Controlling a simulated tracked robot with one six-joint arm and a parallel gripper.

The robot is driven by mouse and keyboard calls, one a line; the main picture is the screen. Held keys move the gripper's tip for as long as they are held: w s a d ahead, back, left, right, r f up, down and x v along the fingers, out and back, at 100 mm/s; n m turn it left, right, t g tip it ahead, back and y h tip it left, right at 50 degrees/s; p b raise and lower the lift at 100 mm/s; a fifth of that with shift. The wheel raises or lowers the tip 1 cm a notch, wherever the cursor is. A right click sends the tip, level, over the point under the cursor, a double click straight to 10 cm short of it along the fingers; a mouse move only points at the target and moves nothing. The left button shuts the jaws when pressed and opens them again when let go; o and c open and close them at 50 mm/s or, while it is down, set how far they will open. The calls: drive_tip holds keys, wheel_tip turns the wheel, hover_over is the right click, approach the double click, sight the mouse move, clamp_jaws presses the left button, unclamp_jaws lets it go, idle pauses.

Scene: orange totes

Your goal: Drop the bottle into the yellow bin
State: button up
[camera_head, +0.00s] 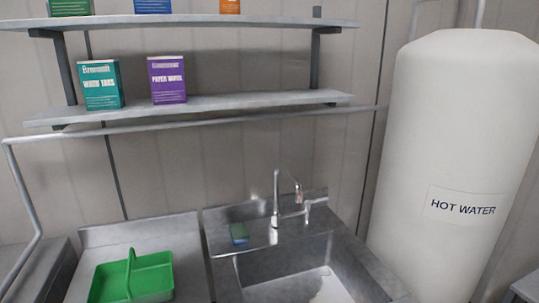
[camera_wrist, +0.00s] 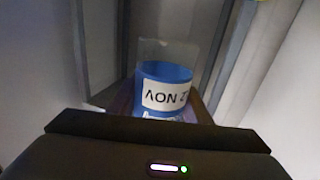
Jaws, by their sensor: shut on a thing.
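In the wrist view, the dark body of my gripper (camera_wrist: 158,133) crosses the bottom of the picture. Directly beyond it is the bottle (camera_wrist: 166,72), clear at one end and blue lower down, with a white label in dark letters. My gripper is shut on the bottle; its fingertips and the bottle's near part are mostly hidden. The head view shows neither my gripper nor the bottle. I can make out no yellow bin in either view.
Walls or posts flank the bottle in the wrist view.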

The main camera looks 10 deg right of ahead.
drive_tip(key=shift+f, duration=2.5)
drive_tip(key=o, duration=1.1)
drive_tip(key=shift+o, duration=0.2)
drive_tip(key=shift+r, duration=0.15)
wheel_tip(320, 180, up, 10)
drive_tip(key=shift+f, duration=0.2)
drive_tip(key=shift+s, duration=0.15)
